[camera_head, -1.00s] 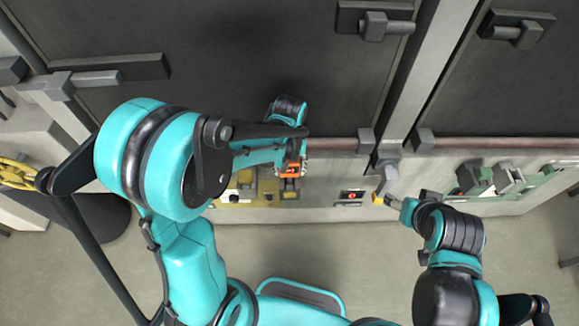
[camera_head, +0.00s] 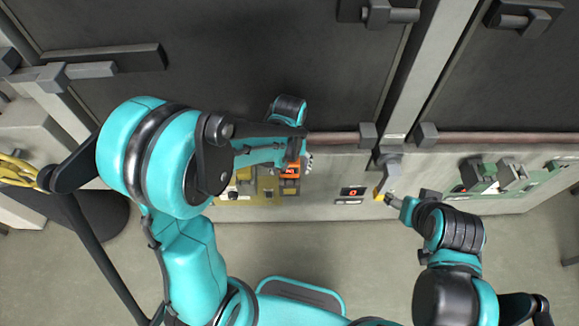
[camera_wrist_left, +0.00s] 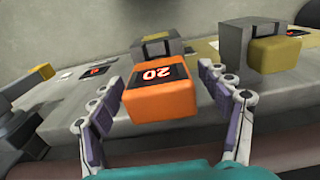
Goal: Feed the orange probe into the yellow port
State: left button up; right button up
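The orange probe (camera_head: 290,171) is a block with a black numbered top face. It sits at the wall ledge's yellow patch, by a grey block with an olive-yellow face. In the left wrist view the probe (camera_wrist_left: 160,103) lies between the spread fingers of my left gripper (camera_wrist_left: 160,108), with small gaps at both sides. That grey and yellow block (camera_wrist_left: 156,44), seemingly the yellow port, is behind it. How deep the probe sits is hidden. My right gripper (camera_head: 398,199) is beside a yellow-tipped grey handle (camera_head: 379,194); its fingers are too small to read.
A second grey and yellow block (camera_wrist_left: 272,52) stands on the same ledge. A small red-digit display (camera_head: 352,192) lies to the probe's right. Green fixtures (camera_head: 485,178) are farther right. Dark doors with latches (camera_head: 388,14) rise above the ledge.

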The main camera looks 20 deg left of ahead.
pick_arm(q)
notch_tip(320, 180, up, 12)
dwell(0.6)
dwell(0.5)
